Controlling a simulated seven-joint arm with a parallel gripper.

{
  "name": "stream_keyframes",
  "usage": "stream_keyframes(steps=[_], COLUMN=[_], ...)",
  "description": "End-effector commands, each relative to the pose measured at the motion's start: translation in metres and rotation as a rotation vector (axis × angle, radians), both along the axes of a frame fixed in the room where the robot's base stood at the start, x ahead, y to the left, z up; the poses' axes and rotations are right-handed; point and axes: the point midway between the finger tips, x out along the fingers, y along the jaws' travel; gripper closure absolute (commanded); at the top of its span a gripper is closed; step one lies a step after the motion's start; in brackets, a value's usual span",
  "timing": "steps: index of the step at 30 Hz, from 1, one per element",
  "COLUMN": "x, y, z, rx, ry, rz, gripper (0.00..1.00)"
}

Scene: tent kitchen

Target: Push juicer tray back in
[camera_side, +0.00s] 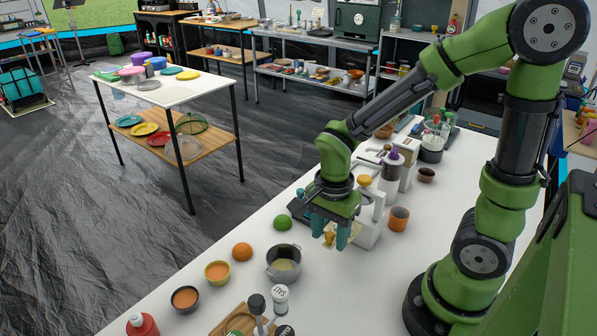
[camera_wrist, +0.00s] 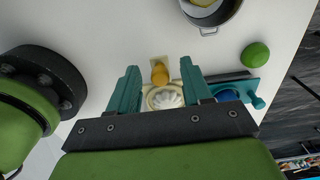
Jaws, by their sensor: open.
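The juicer (camera_side: 367,229) is a white upright appliance on the white table, partly hidden by my gripper. Its pale cream tray (camera_side: 354,230) sticks out from the front, beneath my gripper. In the wrist view, a white ribbed cone (camera_wrist: 168,97) and a yellow-orange piece (camera_wrist: 160,73) show at the tray. My gripper (camera_side: 330,235) points down over the tray with its teal fingers apart. In the wrist view, my gripper (camera_wrist: 160,67) has a finger on either side of the cone and yellow piece, with nothing clamped. Finger contact with the tray cannot be told.
A green lime (camera_side: 282,222) and a grey pot (camera_side: 284,264) stand left of my gripper. An orange cup (camera_side: 399,218) is right of the juicer. A blue item (camera_wrist: 229,95) lies beside the right finger in the wrist view.

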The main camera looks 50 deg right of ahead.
Motion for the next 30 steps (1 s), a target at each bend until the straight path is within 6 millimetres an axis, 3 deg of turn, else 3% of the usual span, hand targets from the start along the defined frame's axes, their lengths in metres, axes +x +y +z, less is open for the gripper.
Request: stream_keyframes(steps=[5,14,20,30], x=[0.0,0.0,0.0,0.0], y=[0.0,0.0,-0.005,-0.033], z=[0.0,0.0,0.001,0.001], rx=[0.0,0.0,0.0,0.0], ry=[0.0,0.0,-0.001,-0.001], rz=[0.0,0.0,-0.002,-0.004], gripper=[0.51,0.96,0.96,0.96])
